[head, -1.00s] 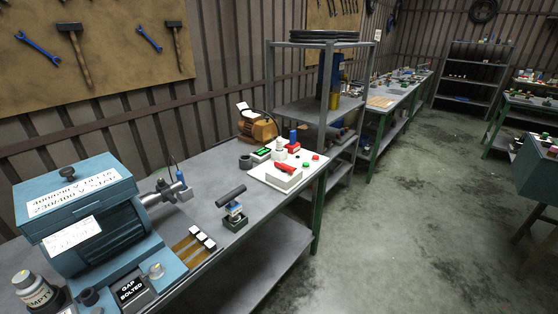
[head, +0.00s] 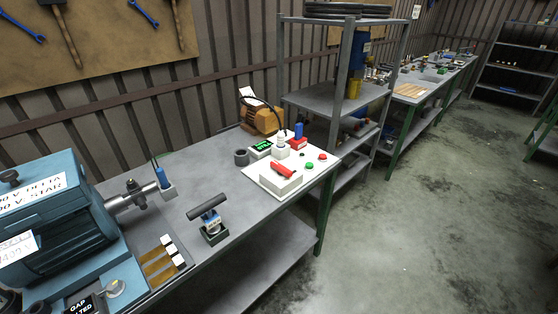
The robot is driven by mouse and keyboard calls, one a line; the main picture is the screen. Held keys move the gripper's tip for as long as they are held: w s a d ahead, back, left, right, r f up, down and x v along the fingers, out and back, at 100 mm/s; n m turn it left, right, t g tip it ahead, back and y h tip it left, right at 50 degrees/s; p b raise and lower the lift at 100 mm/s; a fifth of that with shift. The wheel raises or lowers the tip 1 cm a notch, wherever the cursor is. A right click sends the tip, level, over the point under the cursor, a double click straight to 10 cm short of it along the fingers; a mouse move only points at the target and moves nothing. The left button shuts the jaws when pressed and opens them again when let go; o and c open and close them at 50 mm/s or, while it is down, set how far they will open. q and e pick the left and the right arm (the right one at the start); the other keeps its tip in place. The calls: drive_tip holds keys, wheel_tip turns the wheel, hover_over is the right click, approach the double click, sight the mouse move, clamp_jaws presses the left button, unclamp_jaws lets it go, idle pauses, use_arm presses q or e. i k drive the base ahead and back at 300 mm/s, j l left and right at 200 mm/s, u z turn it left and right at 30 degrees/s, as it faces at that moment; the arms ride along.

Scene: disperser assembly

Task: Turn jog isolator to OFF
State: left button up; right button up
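The jog isolator seems to be the white box with a red handle (head: 284,171) on the white panel (head: 262,185) at the bench's far right end. The handle lies slantwise across the box top; any ON or OFF marking is too small to read. Green and red buttons (head: 309,164) sit on the panel beside it. A small meter with a green display (head: 260,148) and a red block with a blue top (head: 298,139) stand at the panel's back. Neither of my grippers shows in the head view.
A blue motor unit (head: 65,225) fills the bench's left end. A black-handled tool (head: 209,217) stands mid-bench (head: 200,165). A metal shelf rack (head: 340,97) stands past the bench end. Floor (head: 400,240) at right is clear.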

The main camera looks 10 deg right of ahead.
sight(281, 170)
drive_tip(key=i+l+u, duration=0.2)
drive_tip(key=l, duration=0.25)
drive_tip(key=i+l+u, duration=0.15)
drive_tip(key=l, duration=0.25)
drive_tip(key=i+l+u, duration=0.2)
drive_tip(key=l, duration=0.3)
drive_tip(key=l+u, duration=0.15)
drive_tip(key=l, duration=0.3)
drive_tip(key=i+l+u, duration=0.2)
drive_tip(key=l, duration=0.3)
drive_tip(key=k, duration=0.1)
